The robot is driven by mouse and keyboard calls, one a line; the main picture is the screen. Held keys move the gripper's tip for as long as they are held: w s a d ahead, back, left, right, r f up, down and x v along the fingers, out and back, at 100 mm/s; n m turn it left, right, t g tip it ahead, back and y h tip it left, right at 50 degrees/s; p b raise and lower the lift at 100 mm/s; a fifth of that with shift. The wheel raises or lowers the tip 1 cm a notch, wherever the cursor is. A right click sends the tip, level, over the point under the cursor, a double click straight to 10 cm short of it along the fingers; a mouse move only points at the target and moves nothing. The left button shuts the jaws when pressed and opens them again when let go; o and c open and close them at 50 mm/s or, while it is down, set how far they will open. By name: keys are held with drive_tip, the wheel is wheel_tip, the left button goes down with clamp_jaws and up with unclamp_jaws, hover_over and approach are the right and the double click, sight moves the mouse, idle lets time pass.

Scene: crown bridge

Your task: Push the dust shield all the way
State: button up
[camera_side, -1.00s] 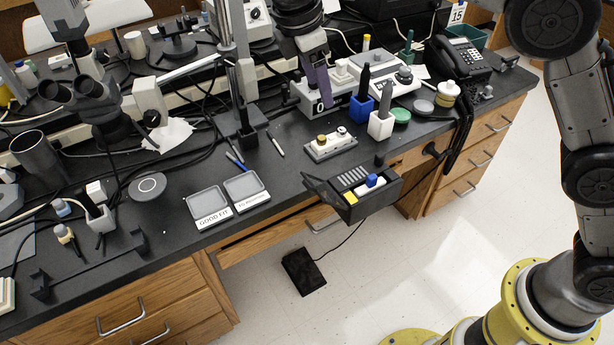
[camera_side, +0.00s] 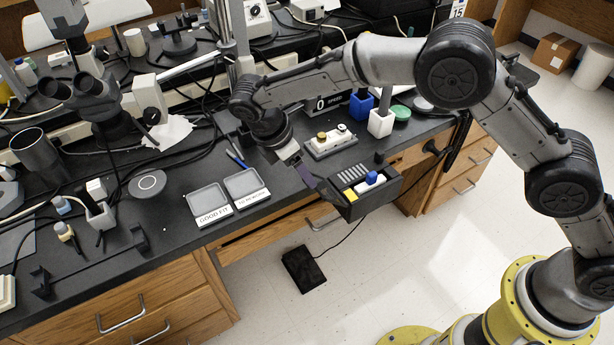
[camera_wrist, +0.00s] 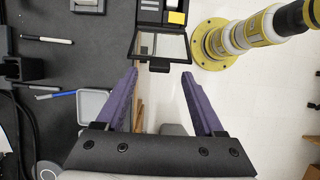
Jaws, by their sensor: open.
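The dust shield (camera_wrist: 172,46) is a pale pane in a dark frame, standing open from the near end of a small black box (camera_side: 372,205). The box holds a yellow block (camera_side: 350,196), a blue-topped white piece (camera_side: 371,178) and grey strips. In the wrist view my gripper (camera_wrist: 159,74) is open, with a purple finger on each side and nothing between them. The shield lies just beyond the fingertips, roughly centred between them. I cannot tell whether they touch.
Two grey trays (camera_side: 209,199) with labels lie on the bench left of my gripper. A pale block with knobs (camera_side: 329,142) stands behind the box. Blue and white holders (camera_side: 380,124) are further back. The box sits at the bench edge, with open floor in front.

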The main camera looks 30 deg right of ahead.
sight(321, 187)
drive_tip(key=shift+x, duration=2.15)
drive_tip(key=shift+r, duration=0.1)
clamp_jaws()
